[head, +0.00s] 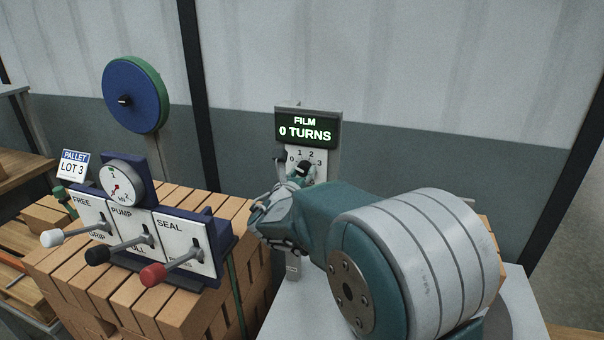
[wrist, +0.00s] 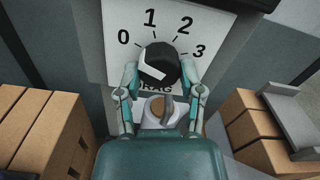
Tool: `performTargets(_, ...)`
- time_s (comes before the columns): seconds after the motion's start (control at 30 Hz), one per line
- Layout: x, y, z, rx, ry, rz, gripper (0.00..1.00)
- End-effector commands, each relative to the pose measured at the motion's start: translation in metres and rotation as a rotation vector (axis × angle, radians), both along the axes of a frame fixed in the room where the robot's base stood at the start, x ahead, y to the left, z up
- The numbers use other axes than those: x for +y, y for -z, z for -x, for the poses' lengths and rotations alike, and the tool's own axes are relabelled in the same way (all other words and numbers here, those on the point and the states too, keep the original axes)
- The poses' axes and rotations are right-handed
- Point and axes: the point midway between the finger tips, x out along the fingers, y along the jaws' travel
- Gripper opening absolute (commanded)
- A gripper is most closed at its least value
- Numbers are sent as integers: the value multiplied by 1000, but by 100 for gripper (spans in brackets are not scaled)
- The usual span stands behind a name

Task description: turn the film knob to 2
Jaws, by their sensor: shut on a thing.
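The film knob (wrist: 160,62) is a black round knob with a white mark, on a white plate (wrist: 112,18) numbered 0, 1, 2 and 3. The mark lies on the knob's left side, slanting toward upper left; its exact number is hard to tell. Above the plate, the display (head: 306,128) reads "FILM 0 TURNS". My gripper (wrist: 160,72) has one finger on each side of the knob and is shut on it. In the head view my arm and fingers hide part of the knob and the lower plate, including most of the word below it.
Left of the film panel, a blue control box (head: 205,228) with white, black and red levers and a gauge (head: 124,183) stands on stacked bricks (head: 185,310). A blue and green disc (head: 134,95) stands behind. More bricks flank the panel.

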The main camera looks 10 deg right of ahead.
Motion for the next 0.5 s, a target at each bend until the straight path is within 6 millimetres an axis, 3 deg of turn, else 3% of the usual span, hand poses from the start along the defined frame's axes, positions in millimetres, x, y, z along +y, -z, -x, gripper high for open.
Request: performTargets(0.5,2,1,-1,-133,-5,-234,2)
